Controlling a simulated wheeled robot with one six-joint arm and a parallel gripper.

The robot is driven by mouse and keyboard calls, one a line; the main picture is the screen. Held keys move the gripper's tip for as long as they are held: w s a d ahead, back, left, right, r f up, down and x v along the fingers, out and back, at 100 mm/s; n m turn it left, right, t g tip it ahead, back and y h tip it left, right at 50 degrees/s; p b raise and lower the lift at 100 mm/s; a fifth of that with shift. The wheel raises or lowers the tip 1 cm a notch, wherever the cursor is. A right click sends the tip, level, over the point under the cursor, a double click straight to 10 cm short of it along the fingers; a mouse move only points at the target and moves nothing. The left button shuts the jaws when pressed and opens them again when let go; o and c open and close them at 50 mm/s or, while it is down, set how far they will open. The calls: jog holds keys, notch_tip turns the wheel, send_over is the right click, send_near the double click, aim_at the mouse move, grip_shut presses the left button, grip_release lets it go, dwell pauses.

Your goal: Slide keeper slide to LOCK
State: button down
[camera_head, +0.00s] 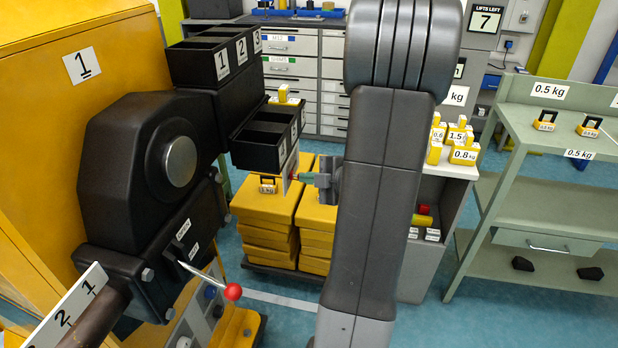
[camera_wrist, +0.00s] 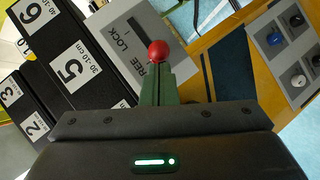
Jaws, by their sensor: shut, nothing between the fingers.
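The keeper slide's red ball knob (camera_wrist: 158,51) sits just beyond my fingertips in the wrist view. Its grey plate (camera_wrist: 169,14) carries a dark slot and the words FREE and LOCK. The knob appears at the lower right end of the slot, nearer FREE than LOCK. My gripper (camera_wrist: 158,78) is shut, with its green fingers together and empty. The tips are at the knob, and I cannot tell whether they touch it. In the head view my gripper (camera_head: 304,178) points left at the plate's edge (camera_head: 290,172), and the knob is small and partly hidden there.
Black numbered bins (camera_head: 262,140) stand close above the plate. A lever with a red ball (camera_head: 233,291) projects from the black housing (camera_head: 140,150) at left. Yellow weights (camera_head: 265,215) are stacked behind my gripper. A shelf trolley (camera_head: 545,200) stands at right.

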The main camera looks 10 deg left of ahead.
jog(key=shift+w, duration=0.1)
jog(key=shift+w+d+p, duration=0.15)
jog(key=shift+w+p, duration=0.2)
jog(key=shift+w, duration=2.4)
jog(key=shift+r, duration=0.15)
